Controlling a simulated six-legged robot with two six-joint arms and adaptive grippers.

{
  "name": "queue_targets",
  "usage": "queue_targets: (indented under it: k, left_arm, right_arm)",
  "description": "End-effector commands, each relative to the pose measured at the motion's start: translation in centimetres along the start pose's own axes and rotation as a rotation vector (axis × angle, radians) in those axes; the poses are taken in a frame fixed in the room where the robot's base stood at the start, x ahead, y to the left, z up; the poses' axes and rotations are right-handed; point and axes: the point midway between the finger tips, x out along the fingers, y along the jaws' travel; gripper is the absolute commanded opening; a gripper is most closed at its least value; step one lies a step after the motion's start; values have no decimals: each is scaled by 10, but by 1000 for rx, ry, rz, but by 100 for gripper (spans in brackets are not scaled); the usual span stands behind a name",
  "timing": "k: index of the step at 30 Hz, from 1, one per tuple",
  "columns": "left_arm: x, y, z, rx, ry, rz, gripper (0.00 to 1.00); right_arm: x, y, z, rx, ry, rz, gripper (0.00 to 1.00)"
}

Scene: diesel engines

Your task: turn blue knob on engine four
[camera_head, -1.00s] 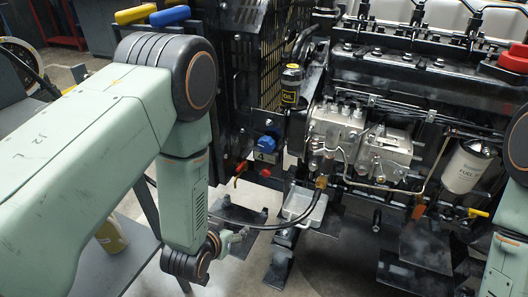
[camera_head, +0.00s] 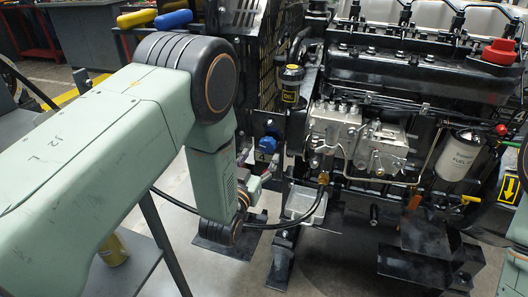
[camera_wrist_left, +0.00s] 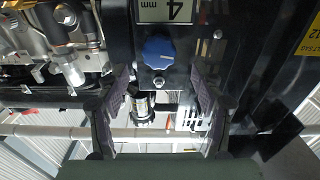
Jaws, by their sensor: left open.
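The blue knob (camera_head: 267,143) sits on the dark panel at the left of the engine, above a number 4 plate partly hidden by my gripper. In the left wrist view, which is upside down, the blue knob (camera_wrist_left: 158,50) is round and ribbed, with a white 4 mm label (camera_wrist_left: 166,10) beside it. My left gripper (camera_head: 260,179) is just below the knob in the head view. In the wrist view my left gripper (camera_wrist_left: 160,82) is open, its fingers on either side of the knob's line, apart from it and empty. My right gripper is not in view.
An oil filler (camera_head: 291,82) stands above and right of the knob. A black hose runs below my gripper to a brass fitting (camera_head: 323,179). A fuel filter (camera_head: 459,156) hangs at the right. Yellow and blue handles (camera_head: 174,19) are at upper left.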

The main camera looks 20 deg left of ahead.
Motion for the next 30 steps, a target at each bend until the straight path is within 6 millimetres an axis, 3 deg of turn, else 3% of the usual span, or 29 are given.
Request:
queue_targets:
  k: [3, 9, 20, 30]
  left_arm:
    - [20, 0, 1, 0, 4, 0, 67]
    - [41, -1, 1, 0, 0, 2, 67]
    - [46, -2, 0, 0, -2, 4, 67]
    - [46, -1, 1, 0, -2, 4, 40]
  right_arm:
    - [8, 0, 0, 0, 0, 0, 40]
    - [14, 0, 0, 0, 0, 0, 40]
    - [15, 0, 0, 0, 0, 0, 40]
    - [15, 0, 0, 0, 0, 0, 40]
